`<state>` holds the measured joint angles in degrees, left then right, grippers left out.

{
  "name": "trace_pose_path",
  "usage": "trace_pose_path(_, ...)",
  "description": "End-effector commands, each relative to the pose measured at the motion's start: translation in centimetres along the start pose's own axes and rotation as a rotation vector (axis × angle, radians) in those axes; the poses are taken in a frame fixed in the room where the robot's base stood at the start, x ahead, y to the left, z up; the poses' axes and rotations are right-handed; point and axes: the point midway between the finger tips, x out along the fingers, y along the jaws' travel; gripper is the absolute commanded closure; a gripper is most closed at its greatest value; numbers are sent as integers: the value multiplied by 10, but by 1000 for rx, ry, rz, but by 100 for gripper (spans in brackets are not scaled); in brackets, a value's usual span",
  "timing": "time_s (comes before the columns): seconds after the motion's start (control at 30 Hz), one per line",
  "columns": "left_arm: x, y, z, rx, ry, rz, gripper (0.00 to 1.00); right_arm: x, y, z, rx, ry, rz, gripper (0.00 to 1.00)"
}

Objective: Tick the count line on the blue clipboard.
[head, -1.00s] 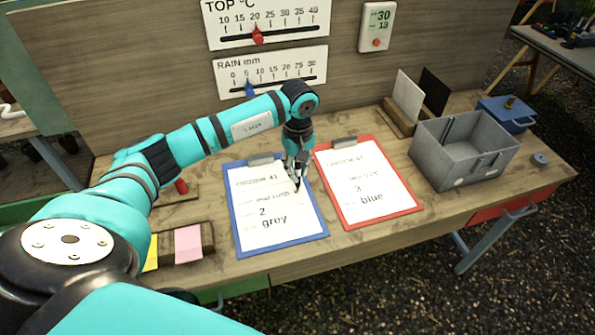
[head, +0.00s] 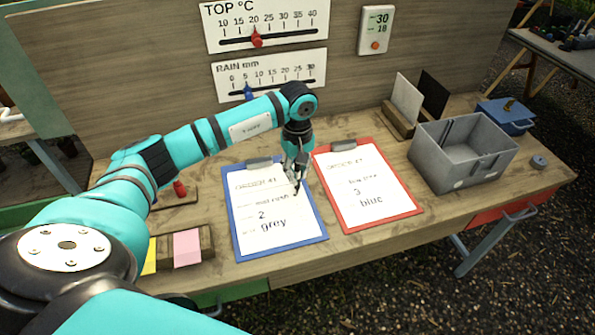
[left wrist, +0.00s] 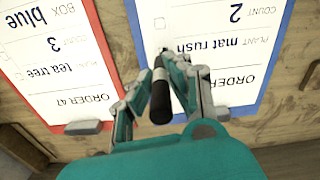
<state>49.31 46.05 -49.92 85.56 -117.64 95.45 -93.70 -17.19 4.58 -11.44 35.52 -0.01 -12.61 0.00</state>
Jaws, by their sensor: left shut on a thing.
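The blue clipboard (head: 238,256) lies on the bench with a white sheet that reads "2" and "grey". In the left wrist view the blue clipboard (left wrist: 270,82) shows upside down, with lines for order, plant "mat rush" and count "2", and a small box beside the count line. My left gripper (head: 297,172) is over the upper right of this sheet. It is shut on a dark pen (left wrist: 160,92), whose tip points down near the sheet; I cannot tell if it touches. My right gripper is not in view.
A red clipboard (head: 411,212) with "3" and "blue" lies just right of the blue one. A grey bin (head: 470,165) stands further right. Pink notes (head: 187,248) lie at left. Gauges hang on the board behind.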

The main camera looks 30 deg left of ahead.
Motion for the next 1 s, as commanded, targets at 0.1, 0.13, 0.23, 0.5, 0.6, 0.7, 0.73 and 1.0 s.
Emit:
trace_pose_path(0.1, -7, 0, 0, 0, 1, 0, 100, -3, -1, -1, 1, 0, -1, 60)
trace_pose_path(0.13, -9, 0, 0, 0, 1, 0, 100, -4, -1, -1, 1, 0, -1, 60)
trace_pose_path(0.23, -14, 0, -1, -1, 2, 0, 100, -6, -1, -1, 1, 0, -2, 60)
trace_pose_path(0.5, -26, 0, 0, 0, 1, -1, 100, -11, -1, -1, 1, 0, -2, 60)
trace_pose_path(0.6, -28, 0, 0, 0, 0, -1, 100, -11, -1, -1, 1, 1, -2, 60)
trace_pose_path(0.7, -27, 0, 0, 0, 0, -1, 100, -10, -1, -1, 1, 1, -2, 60)
trace_pose_path(0.73, -27, 0, 0, 0, 0, -1, 100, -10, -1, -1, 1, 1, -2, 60)
trace_pose_path(1.0, -32, -1, 0, 22, 0, -1, 100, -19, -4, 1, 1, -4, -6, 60)
